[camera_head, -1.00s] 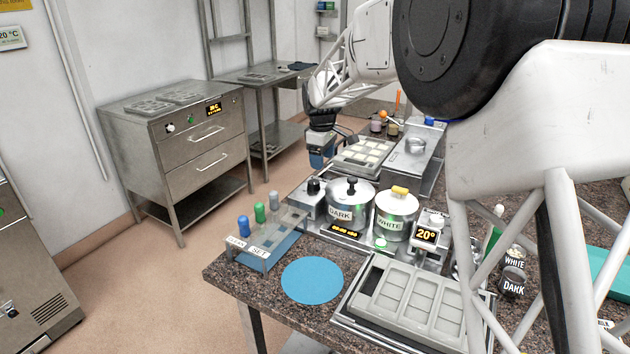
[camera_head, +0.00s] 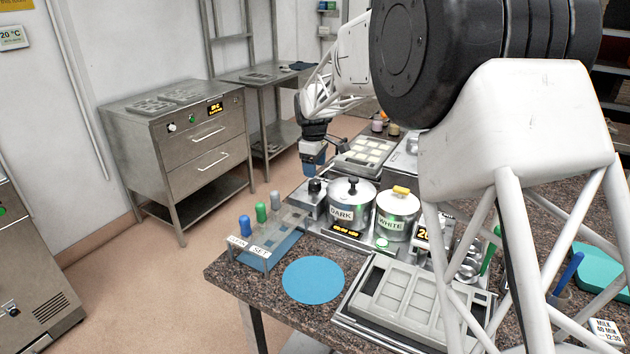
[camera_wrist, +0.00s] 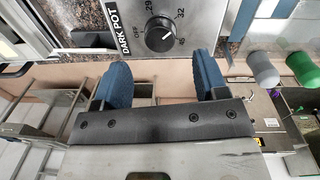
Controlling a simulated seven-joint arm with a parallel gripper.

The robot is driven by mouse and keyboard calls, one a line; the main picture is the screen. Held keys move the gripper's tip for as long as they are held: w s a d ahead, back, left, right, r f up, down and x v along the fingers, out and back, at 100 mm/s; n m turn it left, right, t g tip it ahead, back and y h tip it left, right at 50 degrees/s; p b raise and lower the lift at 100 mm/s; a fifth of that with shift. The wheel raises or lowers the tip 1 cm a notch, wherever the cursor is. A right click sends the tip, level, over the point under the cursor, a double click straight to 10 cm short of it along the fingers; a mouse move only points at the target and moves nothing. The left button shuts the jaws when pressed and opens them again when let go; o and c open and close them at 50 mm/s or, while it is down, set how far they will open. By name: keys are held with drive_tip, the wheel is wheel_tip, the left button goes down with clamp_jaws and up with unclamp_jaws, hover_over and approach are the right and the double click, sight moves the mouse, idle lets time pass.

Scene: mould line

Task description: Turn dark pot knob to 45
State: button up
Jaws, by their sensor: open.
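The dark pot knob (camera_head: 314,186) is a black knob on a steel box left of the lidded pot labelled DARK (camera_head: 350,203). In the wrist view the knob (camera_wrist: 160,33) sits on a dial marked OFF, 29, 32 and 45, beside a DARK POT label (camera_wrist: 124,32). Its pointer setting is too small to read surely. My gripper (camera_head: 314,168) is just above the knob in the head view. In the wrist view my gripper (camera_wrist: 164,76) has its two blue fingers apart with nothing between them, and the knob shows beyond the gap, not gripped.
The white pot (camera_head: 397,214) stands right of the dark pot. A rack with coloured-topped tubes (camera_head: 262,234) is front left of the knob. A blue round mat (camera_head: 313,280) and a grey mould tray (camera_head: 405,300) lie in front. A tray of light squares (camera_head: 368,154) is behind.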

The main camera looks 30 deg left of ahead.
sight(315, 182)
drive_tip(key=shift+w+f, duration=0.15)
drive_tip(key=shift+f, duration=2.6)
drive_tip(key=c, duration=0.9)
drive_tip(key=shift+m, duration=0.4)
drive_tip(key=m, duration=1.2)
drive_tip(key=shift+a+m+h, duration=0.1)
drive_tip(key=shift+m+h, duration=0.2)
drive_tip(key=shift+m, duration=0.1)
